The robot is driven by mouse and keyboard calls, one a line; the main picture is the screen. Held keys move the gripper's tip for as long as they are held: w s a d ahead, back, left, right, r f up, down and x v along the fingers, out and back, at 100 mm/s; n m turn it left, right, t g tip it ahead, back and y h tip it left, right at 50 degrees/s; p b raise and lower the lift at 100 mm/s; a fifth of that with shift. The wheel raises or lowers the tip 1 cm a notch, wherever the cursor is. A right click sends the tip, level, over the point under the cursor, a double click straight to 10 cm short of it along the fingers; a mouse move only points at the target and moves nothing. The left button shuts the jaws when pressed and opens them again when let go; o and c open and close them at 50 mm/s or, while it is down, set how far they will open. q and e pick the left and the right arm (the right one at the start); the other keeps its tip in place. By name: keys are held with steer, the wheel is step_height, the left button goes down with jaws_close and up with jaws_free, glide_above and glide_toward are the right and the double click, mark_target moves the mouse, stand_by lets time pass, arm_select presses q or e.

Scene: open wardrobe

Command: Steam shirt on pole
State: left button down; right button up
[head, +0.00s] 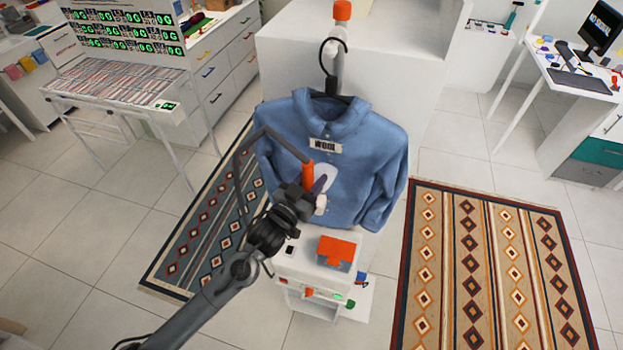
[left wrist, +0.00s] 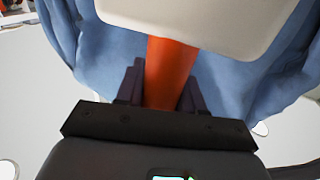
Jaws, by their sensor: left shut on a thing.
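A blue shirt (head: 362,160) with a "WOOL" label hangs on a hanger from a grey pole (head: 333,65) with an orange top. My left gripper (head: 308,187) is shut on the orange handle of a steamer head (head: 327,172), in front of the shirt's chest. In the left wrist view, the orange handle (left wrist: 169,68) sits between the dark fingers, and the pale steamer head (left wrist: 200,18) is against or very near the blue cloth (left wrist: 110,65); I cannot tell whether they touch. My right gripper is not in view.
A white steamer base (head: 312,268) with an orange-topped tank (head: 337,250) stands below the shirt. A large white block (head: 285,50) is behind it. Patterned rugs lie at left (head: 195,245) and right (head: 490,270). A rack with green displays (head: 130,40) stands at the far left.

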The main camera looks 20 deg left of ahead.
arm_select(q)
steer(key=shift+r, duration=0.1)
stand_by(0.4)
steer(key=shift+s+p, duration=0.45)
steer(key=shift+s, duration=0.15)
steer(key=s+p, duration=0.2)
steer(key=s, duration=0.3)
steer(key=shift+s+p, duration=0.4)
